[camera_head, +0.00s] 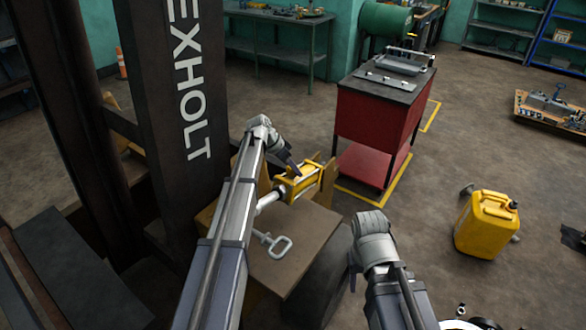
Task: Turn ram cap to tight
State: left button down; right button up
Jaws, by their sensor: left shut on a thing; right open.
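A yellow ram cylinder (309,180) lies on a brown block, with a bright rod (268,202) coming out of its near left end. My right gripper (353,272) hangs open and empty beside the dark wheel, apart from the ram.
A grey pin with a loop handle (273,243) lies on the brown plate (305,257) in front of the ram. A dark mast lettered EXHOLT (180,80) rises at left. A red cart (375,115) stands behind, and a yellow jerrycan (485,225) stands on the floor at right.

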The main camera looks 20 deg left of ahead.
pick_arm(q)
jog(key=shift+c, duration=1.4)
grip_release()
jog(key=shift+r, duration=0.1)
notch_tip(320, 180, up, 10)
jog(key=p, duration=1)
